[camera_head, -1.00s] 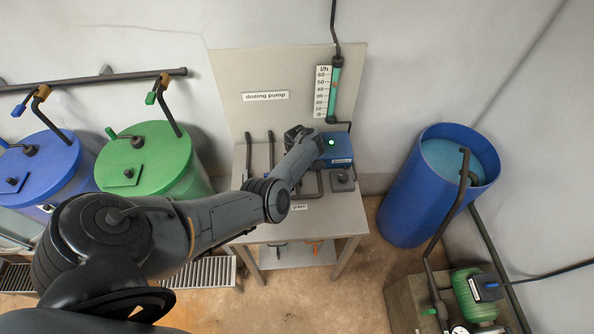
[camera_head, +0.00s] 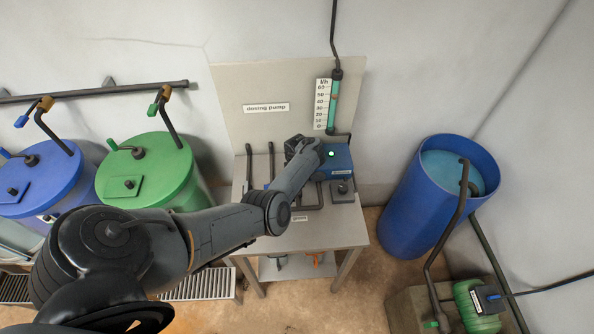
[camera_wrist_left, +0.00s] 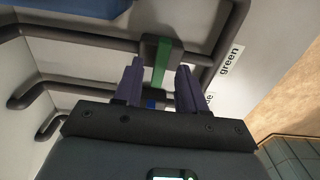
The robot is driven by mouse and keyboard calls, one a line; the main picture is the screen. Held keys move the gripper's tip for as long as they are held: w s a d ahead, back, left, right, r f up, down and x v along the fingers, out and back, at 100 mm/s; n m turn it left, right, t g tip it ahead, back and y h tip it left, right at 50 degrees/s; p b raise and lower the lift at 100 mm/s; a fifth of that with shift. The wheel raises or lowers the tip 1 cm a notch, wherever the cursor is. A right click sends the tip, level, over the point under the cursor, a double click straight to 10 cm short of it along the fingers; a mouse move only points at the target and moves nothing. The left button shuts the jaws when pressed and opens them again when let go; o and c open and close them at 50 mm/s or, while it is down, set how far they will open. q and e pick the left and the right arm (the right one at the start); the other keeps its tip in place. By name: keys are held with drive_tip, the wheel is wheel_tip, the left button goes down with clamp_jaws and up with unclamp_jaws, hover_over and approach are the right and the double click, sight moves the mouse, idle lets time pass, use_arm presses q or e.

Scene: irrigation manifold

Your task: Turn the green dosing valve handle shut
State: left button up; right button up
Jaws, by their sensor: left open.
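The green dosing valve handle (camera_wrist_left: 161,64) shows in the left wrist view, on a dark valve body on a grey pipe (camera_wrist_left: 100,39). In that picture it points down, across the pipe. My left gripper (camera_wrist_left: 159,66) is open, with one purple finger on each side of the handle and a visible gap on both sides. I cannot tell how deep the handle sits between the fingers. In the head view my left arm reaches over the dosing bench (camera_head: 318,235), and its wrist hides the handle and fingers. My right gripper is not in view.
A "green" label (camera_wrist_left: 231,61) sits beside the valve. A small blue part (camera_wrist_left: 151,104) shows below the handle, partly hidden by the gripper. The blue pump (camera_head: 337,162) stands close right of my wrist. Green (camera_head: 150,170) and blue (camera_head: 40,180) tanks stand left, a blue barrel (camera_head: 415,215) right.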

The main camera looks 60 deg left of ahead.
use_arm(q)
wheel_tip(320, 180, up, 10)
drive_tip(key=p, duration=0.2)
drive_tip(key=shift+f+p, duration=0.25)
drive_tip(key=shift+p, duration=0.05)
